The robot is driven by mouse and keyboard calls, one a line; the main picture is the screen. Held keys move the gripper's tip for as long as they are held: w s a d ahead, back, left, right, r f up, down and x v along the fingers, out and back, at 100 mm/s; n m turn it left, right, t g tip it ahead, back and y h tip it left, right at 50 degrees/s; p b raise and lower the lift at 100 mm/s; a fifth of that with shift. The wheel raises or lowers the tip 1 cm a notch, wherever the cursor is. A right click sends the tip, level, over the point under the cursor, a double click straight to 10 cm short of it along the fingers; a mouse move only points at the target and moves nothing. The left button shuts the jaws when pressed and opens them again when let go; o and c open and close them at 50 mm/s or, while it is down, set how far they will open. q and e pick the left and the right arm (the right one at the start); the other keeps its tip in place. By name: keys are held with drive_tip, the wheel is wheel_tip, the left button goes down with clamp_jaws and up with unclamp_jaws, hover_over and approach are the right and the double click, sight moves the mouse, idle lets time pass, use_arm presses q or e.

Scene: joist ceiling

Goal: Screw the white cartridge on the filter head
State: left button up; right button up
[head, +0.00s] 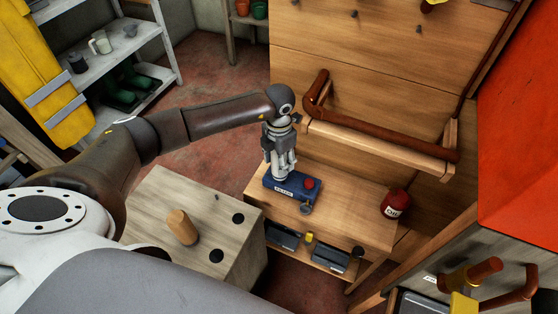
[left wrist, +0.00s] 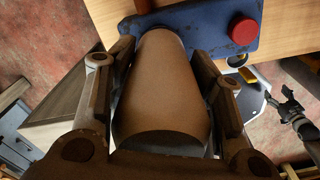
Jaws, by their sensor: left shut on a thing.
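The filter head is a blue block with a label and a red knob, on the wooden bench in the head view (head: 290,187) and at the top of the left wrist view (left wrist: 205,22). My left gripper (head: 281,166) points down over its left part, shut on a cylinder that I take for the cartridge (left wrist: 165,85). The cylinder looks tan-brown in the left wrist view. Its far end is at the blue block; whether it is threaded on is hidden.
The wooden bench (head: 355,215) has a red can (head: 395,204) at its right end and dark boxes on its lower shelf. A grey cabinet (head: 155,200) on the left holds a wooden cylinder (head: 182,227). A brown rail (head: 375,140) runs behind the filter head.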

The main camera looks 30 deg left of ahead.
use_arm(q)
drive_tip(key=shift+m, duration=0.4)
clamp_jaws()
drive_tip(key=o, duration=1.4)
unclamp_jaws()
drive_tip(key=shift+s+a, duration=0.1)
drive_tip(key=shift+c, duration=0.2)
wheel_tip(320, 180, up, 12)
drive_tip(key=shift+f, duration=0.1)
drive_tip(key=shift+r+p, duration=1.3)
drive_tip(key=shift+r, duration=0.85)
drive_tip(key=shift+f, duration=0.1)
